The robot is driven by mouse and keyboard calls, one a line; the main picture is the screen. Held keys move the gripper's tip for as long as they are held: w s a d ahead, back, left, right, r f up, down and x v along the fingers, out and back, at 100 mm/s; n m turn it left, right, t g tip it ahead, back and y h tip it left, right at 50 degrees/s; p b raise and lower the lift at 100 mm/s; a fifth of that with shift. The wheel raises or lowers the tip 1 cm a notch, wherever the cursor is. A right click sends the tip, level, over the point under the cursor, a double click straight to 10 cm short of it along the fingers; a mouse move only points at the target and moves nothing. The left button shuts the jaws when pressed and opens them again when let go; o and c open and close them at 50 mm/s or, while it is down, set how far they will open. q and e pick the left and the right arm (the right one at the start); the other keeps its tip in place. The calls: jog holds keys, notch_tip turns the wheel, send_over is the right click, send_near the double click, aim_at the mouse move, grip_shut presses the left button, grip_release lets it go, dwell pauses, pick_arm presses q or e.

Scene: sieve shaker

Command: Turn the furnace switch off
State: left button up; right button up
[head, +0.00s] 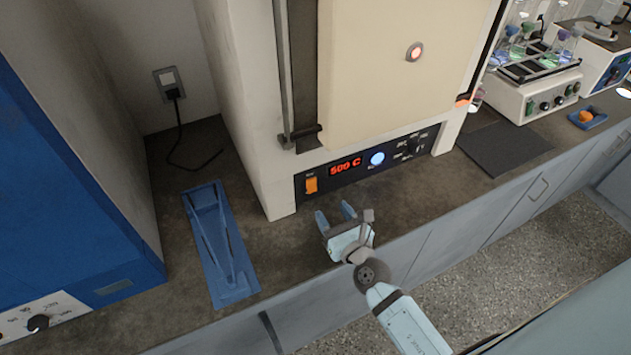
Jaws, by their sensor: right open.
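The furnace (395,80) is a large cream box on the dark bench. Its black control panel (340,182) runs along the bottom front. The orange furnace switch (312,185) is at the panel's left end, and it looks lit. The display (345,166) beside it reads 500 C in red. A blue-lit round button (377,158) and dark knobs sit further right. My right gripper (335,213) is open and empty in front of the panel, below and slightly right of the switch, apart from it. My left gripper is not in view.
Blue tongs on a blue tray (240,286) lie left of the furnace. A blue machine (60,190) stands at far left. A wall outlet (168,84) with a black cord is behind. A shaker with flasks (535,95) and a dark mat (505,147) are at right.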

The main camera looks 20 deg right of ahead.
aim_at(312, 180)
jog(key=w, duration=0.9)
jog(key=shift+w+a+p, duration=0.1)
jog(key=shift+w+p, duration=0.1)
jog(key=shift+p, duration=0.1)
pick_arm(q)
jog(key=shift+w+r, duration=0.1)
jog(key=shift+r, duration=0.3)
pick_arm(e)
jog(key=shift+w, duration=0.35)
jog(key=shift+c, duration=0.2)
